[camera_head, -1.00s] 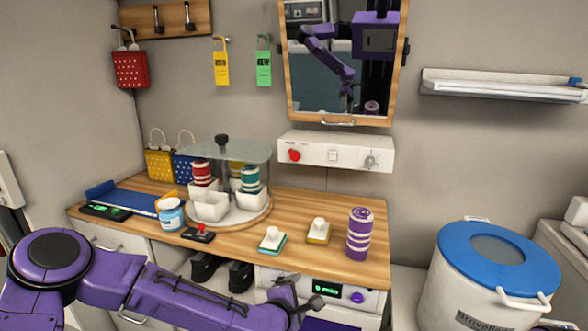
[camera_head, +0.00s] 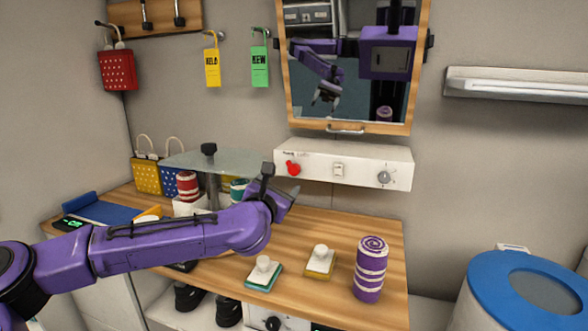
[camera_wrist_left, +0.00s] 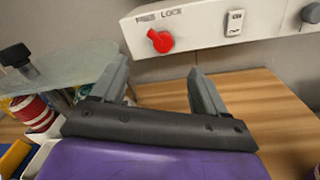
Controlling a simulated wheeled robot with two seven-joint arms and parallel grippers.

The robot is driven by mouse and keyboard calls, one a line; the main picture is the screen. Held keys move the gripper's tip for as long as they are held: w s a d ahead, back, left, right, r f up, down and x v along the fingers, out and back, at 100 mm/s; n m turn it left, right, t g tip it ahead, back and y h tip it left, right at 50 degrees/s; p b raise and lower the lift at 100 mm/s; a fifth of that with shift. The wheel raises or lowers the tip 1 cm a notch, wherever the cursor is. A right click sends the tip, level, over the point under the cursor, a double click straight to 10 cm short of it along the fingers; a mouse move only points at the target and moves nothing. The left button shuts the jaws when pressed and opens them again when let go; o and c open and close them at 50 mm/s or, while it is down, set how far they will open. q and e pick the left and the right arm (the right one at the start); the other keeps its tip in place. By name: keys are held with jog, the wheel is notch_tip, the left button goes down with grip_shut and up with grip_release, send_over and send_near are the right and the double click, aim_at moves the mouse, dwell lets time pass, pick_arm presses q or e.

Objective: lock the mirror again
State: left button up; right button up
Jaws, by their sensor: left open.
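The wood-framed mirror (camera_head: 352,62) hangs on the back wall, with a metal handle (camera_head: 345,130) at its lower edge. Below it is a white control box (camera_head: 342,165) with a red knob (camera_head: 293,168) at its left end, a switch (camera_head: 338,170) and a grey dial (camera_head: 384,177). In the left wrist view the red knob (camera_wrist_left: 160,41) sits under lettering that seems to include "LOCK". My left gripper (camera_head: 279,188) is open and empty, just below and in front of the knob, apart from it. In the wrist view its fingers (camera_wrist_left: 158,85) point toward the box. My right gripper is not seen directly.
A glass-topped carousel (camera_head: 215,160) with rolls stands left of my gripper. Two knobbed blocks (camera_head: 263,272) and a purple striped roll (camera_head: 370,268) are on the wooden counter (camera_head: 330,232). A blue-lidded bin (camera_head: 535,288) stands at right.

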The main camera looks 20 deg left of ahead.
aim_at(292, 170)
pick_arm(q)
jog(key=w+p, duration=0.2)
jog(key=w, duration=0.7)
jog(key=shift+w+r+p, duration=0.15)
jog(key=shift+w+p, duration=0.2)
jog(key=c, duration=1)
